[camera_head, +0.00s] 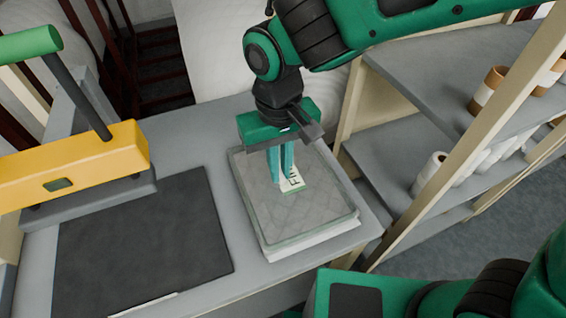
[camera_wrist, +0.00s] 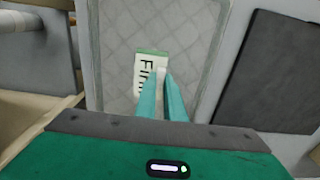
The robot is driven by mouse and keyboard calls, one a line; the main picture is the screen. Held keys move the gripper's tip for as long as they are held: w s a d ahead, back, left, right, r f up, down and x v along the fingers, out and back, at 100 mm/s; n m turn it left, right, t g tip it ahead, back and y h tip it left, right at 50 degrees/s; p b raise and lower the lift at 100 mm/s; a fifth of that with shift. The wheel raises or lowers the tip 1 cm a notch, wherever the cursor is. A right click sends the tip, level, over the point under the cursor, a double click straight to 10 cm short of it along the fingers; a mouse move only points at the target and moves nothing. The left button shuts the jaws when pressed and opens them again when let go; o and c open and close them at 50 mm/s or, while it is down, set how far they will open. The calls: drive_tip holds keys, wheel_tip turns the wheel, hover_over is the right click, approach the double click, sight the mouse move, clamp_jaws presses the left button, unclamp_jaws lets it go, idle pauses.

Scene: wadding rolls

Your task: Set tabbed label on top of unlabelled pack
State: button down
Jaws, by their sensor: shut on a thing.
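The pack (camera_head: 325,215) is a grey quilted flat bundle in a clear wrap, lying on the grey table with a white layer beneath it. My gripper (camera_head: 280,180) points down over the middle of the pack, its teal fingers shut on the label's tab. The label (camera_head: 293,179) is white with a green edge and dark letters, of which "FIN" shows. In the wrist view the label (camera_wrist: 147,72) appears flat over the pack (camera_wrist: 190,30), just ahead of the fingers (camera_wrist: 162,90). The fingers hide part of it. I cannot tell whether it touches the pack.
A dark mat (camera_head: 145,240) lies left of the pack, beside a yellow and green press-like device (camera_head: 75,165). A shelf rack (camera_head: 430,120) with several rolls (camera_head: 488,88) stands on the right. Bare table (camera_head: 225,190) shows as a strip between mat and pack.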

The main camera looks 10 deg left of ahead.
drive_tip(key=c, duration=1.8)
unclamp_jaws()
drive_tip(key=shift+c, duration=0.2)
wheel_tip(320, 180, up, 12)
drive_tip(key=shift+r, duration=0.15)
